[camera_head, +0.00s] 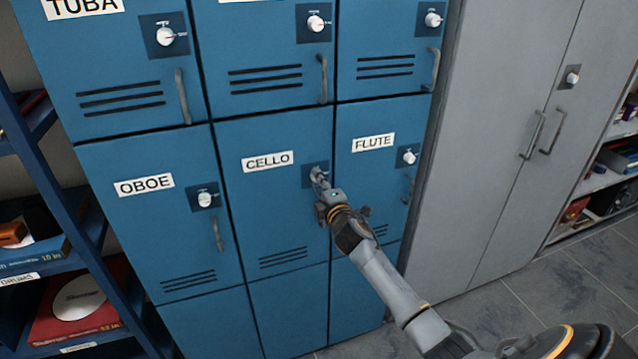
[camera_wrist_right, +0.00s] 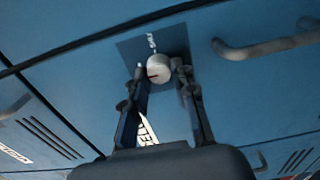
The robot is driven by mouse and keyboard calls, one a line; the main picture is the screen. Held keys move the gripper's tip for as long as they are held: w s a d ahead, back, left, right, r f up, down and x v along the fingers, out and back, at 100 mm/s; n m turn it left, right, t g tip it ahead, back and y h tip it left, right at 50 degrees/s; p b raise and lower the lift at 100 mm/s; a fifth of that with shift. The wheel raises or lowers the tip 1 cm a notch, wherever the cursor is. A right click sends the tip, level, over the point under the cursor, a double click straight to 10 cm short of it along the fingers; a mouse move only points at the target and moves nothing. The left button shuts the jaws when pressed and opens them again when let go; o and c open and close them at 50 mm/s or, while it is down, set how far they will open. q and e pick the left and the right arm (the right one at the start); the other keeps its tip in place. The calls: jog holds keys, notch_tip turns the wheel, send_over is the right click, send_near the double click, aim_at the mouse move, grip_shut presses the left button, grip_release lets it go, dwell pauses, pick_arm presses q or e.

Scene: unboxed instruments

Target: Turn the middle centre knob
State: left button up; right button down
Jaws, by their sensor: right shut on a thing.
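The middle centre knob is on the blue locker door labelled CELLO (camera_head: 267,161), on a dark square plate. In the right wrist view the knob (camera_wrist_right: 158,69) is a round white dial with a small red mark, between my two fingertips. My right gripper (camera_head: 319,180) reaches the plate from the lower right, and its fingers are shut on the knob. In the head view the gripper largely covers the knob. My left gripper is in neither view.
The OBOE knob (camera_head: 205,199) and FLUTE knob (camera_head: 409,157) sit on neighbouring doors. A curved door handle (camera_wrist_right: 265,46) stands out beside the knob in the right wrist view. A grey cabinet (camera_head: 500,130) stands to the right, blue shelves (camera_head: 62,187) to the left.

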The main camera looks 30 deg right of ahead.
jog(key=c, duration=1.1)
grip_release()
jog(key=shift+o, duration=0.2)
jog(key=v, duration=1.2)
jog(key=shift+f, duration=0.1)
